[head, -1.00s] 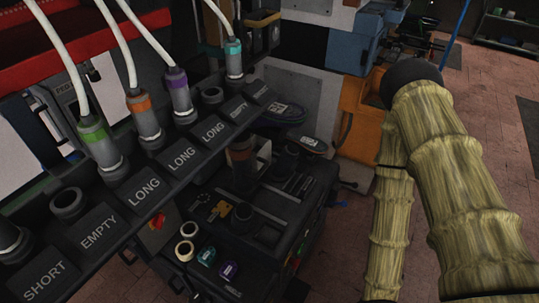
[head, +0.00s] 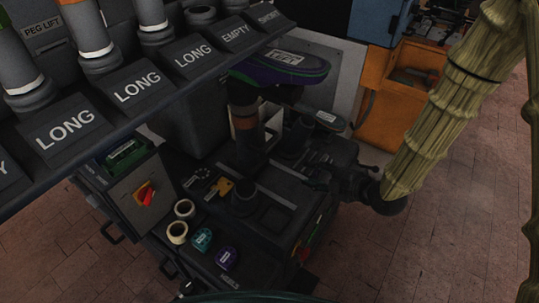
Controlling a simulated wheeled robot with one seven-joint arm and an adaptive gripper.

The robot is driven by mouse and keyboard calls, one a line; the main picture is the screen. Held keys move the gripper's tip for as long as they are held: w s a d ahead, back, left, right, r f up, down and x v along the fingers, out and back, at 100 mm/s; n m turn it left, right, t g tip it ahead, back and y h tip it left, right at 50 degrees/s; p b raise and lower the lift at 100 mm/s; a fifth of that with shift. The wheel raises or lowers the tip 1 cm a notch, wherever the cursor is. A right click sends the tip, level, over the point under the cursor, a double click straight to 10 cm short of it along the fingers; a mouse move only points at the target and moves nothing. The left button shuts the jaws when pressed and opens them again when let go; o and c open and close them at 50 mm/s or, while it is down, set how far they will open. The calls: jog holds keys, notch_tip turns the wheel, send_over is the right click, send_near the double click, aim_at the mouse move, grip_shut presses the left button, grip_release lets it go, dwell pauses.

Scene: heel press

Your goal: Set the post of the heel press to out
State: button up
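The heel press (head: 290,220) is a dark machine in the middle of the head view. An upright dark post with an orange-brown band (head: 246,124) rises at its back, under a purple and green shoe-like piece (head: 285,72) with a white label. A short dark cylinder (head: 243,194) stands on the press top. I cannot tell which of these is the post that is set, or its setting. My gripper (head: 345,181) looks dark, at the end of my yellow-sleeved arm, by the right side of the press. It blends into the dark parts there, so its fingers and any contact are unclear.
A slanted rack (head: 130,85) with LONG, EMPTY and SHORT labels crosses the upper left, above the press. An orange cabinet (head: 395,95) stands behind. Brick floor is open at right.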

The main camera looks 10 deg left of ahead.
aim_at(272, 143)
jog(key=w+a+r+n+g+y+b, duration=0.1)
jog(key=a+r+n+y+b, duration=0.15)
jog(key=a+r+n, duration=0.4)
jog(key=shift+n+y, duration=0.45)
jog(key=shift+n, duration=0.2)
jog(key=p+x, duration=0.1)
jog(key=x, duration=0.3)
jog(key=w+p+x, duration=0.1)
jog(key=x, duration=0.4)
jog(key=shift+d+f, duration=0.15)
grip_shut()
